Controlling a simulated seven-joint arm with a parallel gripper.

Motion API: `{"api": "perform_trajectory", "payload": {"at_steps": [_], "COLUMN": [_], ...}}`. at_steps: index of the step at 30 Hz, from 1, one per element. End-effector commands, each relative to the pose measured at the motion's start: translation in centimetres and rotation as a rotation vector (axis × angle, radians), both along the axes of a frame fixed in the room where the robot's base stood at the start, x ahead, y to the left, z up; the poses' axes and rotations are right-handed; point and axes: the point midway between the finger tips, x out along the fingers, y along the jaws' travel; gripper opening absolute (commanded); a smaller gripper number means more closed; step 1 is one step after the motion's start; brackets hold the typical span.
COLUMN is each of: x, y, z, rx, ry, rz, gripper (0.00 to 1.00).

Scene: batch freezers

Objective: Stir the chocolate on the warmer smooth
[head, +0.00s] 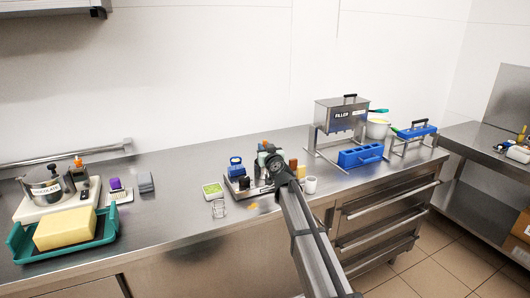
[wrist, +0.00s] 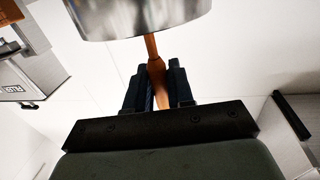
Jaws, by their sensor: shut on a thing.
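A metal pot labelled as chocolate (head: 42,185) stands on a pale warmer (head: 62,208) at the far left of the counter in the head view. A dark handle or knob shows at its right side; I cannot see the chocolate inside. My gripper (wrist: 158,85) is shut on an orange-brown handle (wrist: 151,46) in the wrist view. A broad shiny metal piece (wrist: 135,18) lies at the far end of this handle; I cannot tell whether they are joined. In the head view my arm covers most of the gripper, over the middle of the counter, well right of the pot.
A teal tray (head: 20,245) with a yellow block (head: 65,229) stands in front of the warmer. A purple-topped item (head: 116,184) stands right of it. A green-filled container (head: 212,190) and small items crowd the middle. The filler (head: 341,116) and blue bin (head: 360,157) stand right.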

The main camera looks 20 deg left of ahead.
Motion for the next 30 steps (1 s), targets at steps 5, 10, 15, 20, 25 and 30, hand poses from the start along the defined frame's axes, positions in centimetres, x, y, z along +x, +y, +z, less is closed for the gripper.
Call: {"api": "perform_trajectory", "payload": {"at_steps": [5,10,15,20,25,30], "x": [0.0,0.0,0.0,0.0,0.0,0.0], "y": [0.0,0.0,0.0,0.0,0.0,0.0], "z": [1.2,2.3,3.4,4.5,5.5,6.5], "rx": [-0.001,0.001,0.001,0.001,0.001,0.001], "ry": [-0.001,-0.001,-0.001,-0.001,-0.001,-0.001], "rz": [-0.001,-0.001,-0.001,-0.001,-0.001,-0.001], "gripper": [0.00,0.00,0.00,0.00,0.00,0.00]}}
